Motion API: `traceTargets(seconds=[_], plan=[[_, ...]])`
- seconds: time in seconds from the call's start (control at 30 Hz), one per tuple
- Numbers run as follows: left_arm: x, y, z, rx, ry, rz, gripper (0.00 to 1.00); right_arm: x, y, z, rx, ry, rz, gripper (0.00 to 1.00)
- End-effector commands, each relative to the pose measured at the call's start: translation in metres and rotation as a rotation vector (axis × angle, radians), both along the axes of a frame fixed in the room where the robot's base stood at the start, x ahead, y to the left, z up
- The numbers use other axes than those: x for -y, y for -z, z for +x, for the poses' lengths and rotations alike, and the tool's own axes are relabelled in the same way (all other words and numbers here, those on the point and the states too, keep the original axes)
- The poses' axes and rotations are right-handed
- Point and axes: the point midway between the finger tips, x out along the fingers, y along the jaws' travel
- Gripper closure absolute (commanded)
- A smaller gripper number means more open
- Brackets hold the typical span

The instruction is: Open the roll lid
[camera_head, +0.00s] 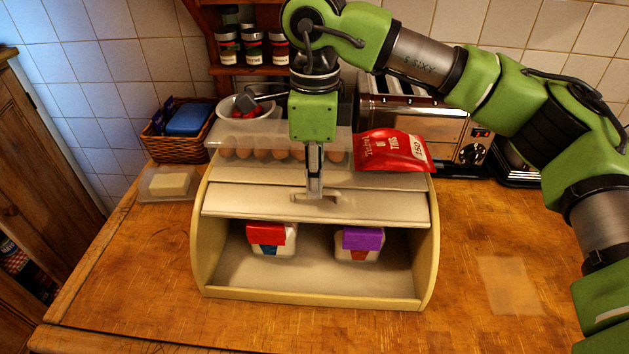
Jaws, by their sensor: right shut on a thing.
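The bread box (430,245) stands on the wooden worktop, with cream-yellow side walls. Its pale roll lid (245,203) is raised, so the front is largely open. My right gripper (315,193) comes down from above and is shut on the lid's handle (328,196) near the middle of the lid. Inside the box stand a package with a red top (266,234) and one with a purple top (362,239). My left gripper is not in view.
On the box top lie an egg tray (240,148) and a red bag (393,151). Behind are a white bowl (247,108) and a toaster (440,115). A wicker basket (165,148) and a butter dish (168,184) stand left. The worktop (130,280) in front is clear.

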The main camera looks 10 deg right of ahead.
Motion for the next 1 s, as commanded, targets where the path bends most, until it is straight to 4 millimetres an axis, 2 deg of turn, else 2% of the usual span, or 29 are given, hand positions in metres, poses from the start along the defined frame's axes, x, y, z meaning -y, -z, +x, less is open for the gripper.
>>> traceTargets(seconds=[0.1,0.3,0.67,0.7,0.73,1.0], plan=[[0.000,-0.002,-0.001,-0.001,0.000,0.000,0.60,0.003,-0.004,0.018,0.002,0.004,0.000,1.00],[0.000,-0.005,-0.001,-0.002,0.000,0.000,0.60,0.008,-0.006,0.040,0.002,0.002,0.000,1.00],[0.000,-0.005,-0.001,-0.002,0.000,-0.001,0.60,0.009,-0.004,0.043,0.000,0.001,-0.001,1.00],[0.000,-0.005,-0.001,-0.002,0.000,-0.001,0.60,0.009,-0.004,0.043,0.000,0.001,-0.001,0.83],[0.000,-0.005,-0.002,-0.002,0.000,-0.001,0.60,0.009,-0.004,0.043,0.000,0.001,-0.001,0.76],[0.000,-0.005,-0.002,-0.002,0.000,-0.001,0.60,0.009,-0.005,0.043,0.001,0.000,0.000,0.76]])
